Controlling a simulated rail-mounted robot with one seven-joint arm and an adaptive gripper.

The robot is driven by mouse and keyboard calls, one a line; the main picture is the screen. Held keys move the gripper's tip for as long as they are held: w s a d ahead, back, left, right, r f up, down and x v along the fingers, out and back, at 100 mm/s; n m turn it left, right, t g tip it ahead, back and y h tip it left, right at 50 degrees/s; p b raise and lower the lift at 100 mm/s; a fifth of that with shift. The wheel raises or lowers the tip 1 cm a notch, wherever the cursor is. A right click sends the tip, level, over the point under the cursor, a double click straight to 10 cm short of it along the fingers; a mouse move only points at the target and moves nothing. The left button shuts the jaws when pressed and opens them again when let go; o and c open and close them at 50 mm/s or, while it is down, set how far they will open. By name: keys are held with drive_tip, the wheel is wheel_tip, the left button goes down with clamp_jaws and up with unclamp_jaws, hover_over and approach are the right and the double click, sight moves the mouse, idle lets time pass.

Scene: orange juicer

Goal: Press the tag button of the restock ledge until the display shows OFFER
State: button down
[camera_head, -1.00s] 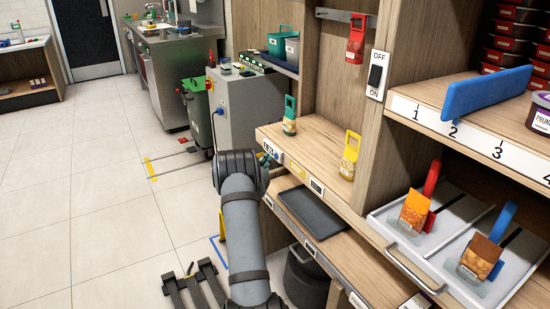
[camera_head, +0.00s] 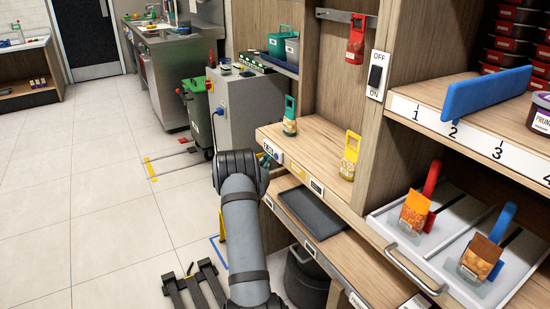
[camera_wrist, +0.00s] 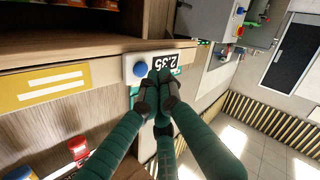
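The restock ledge (camera_head: 310,140) is a wooden shelf with a tag on its front edge. In the wrist view the tag (camera_wrist: 129,77) is white, with a round blue button (camera_wrist: 140,69) and a dark display (camera_wrist: 174,62). The display shows upside-down digits that read 2.35. My gripper (camera_wrist: 163,76) has its green fingers drawn together, with dark tips side by side and nothing between them. The tips are right beside the button in the picture; I cannot tell whether they touch it. They hide part of the tag. In the head view my arm largely hides the gripper.
A green-tagged item (camera_head: 289,118) and a yellow-tagged item (camera_head: 349,158) stand on the ledge. A dark tray (camera_head: 311,213) lies on the shelf below. A yellow label (camera_wrist: 42,87) is on the ledge edge. A grey cabinet (camera_head: 246,108) stands behind; floor is open at left.

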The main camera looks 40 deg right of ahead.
drive_tip(key=shift+d, duration=0.15)
drive_tip(key=shift+s+d+b, duration=0.1)
drive_tip(key=shift+d+b, duration=0.2)
drive_tip(key=shift+b, duration=0.05)
drive_tip(key=shift+s+d, duration=0.1)
drive_tip(key=shift+d, duration=0.3)
idle(1.0)
drive_tip(key=shift+a+b, duration=0.65)
drive_tip(key=shift+a, duration=0.15)
drive_tip(key=shift+w+a+b, duration=0.2)
drive_tip(key=shift+a+b, duration=0.1)
drive_tip(key=shift+a, duration=0.55)
drive_tip(key=shift+w+a+b, duration=0.2)
drive_tip(key=shift+a+b, duration=0.05)
drive_tip(key=shift+a, duration=0.55)
drive_tip(key=shift+w+a+b, duration=0.2)
drive_tip(key=shift+a+b, duration=0.1)
drive_tip(key=shift+a, duration=0.55)
